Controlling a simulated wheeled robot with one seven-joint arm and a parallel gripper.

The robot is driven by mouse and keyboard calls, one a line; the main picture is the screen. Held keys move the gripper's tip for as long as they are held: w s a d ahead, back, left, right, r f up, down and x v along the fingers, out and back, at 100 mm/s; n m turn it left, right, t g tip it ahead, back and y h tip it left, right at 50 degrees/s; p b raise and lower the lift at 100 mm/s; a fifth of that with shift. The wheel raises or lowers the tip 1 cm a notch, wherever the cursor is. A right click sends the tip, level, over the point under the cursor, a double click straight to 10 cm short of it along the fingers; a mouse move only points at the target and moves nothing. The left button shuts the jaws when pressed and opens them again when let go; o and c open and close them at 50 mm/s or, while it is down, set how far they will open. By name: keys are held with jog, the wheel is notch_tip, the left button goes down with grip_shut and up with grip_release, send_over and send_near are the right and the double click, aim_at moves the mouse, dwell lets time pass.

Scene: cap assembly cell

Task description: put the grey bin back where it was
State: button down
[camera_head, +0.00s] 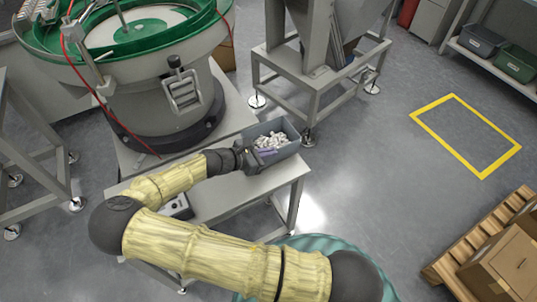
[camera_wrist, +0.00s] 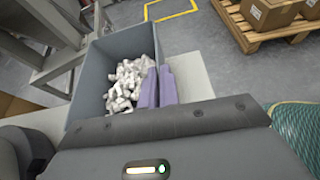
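The grey bin (camera_head: 287,146), an open box with several whitish parts inside, is at the back right corner of the small grey table (camera_head: 235,193). I cannot tell whether it rests on the top or is just above it. My gripper (camera_head: 262,153) is at its near side. In the wrist view the bin (camera_wrist: 92,58) fills the left middle. The purple fingers of my gripper (camera_wrist: 159,88) are close together, one inside and one outside the bin's wall, with the wall pinched between them. The lower part of the bin is hidden.
A green bowl feeder (camera_head: 130,40) stands behind the table, next to a grey metal stand (camera_head: 310,85). A shelf at the back right holds a dark bin (camera_head: 482,40) and a green bin (camera_head: 516,63). A yellow floor outline (camera_head: 451,98) is empty. Boxes (camera_head: 508,262) sit on a pallet.

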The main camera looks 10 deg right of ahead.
jog(key=shift+f, duration=0.4)
jog(key=c, duration=1.6)
grip_release()
jog(key=shift+c, duration=0.2)
jog(key=shift+a, duration=0.1)
jog(key=v, duration=1.2)
jog(key=shift+p, duration=0.4)
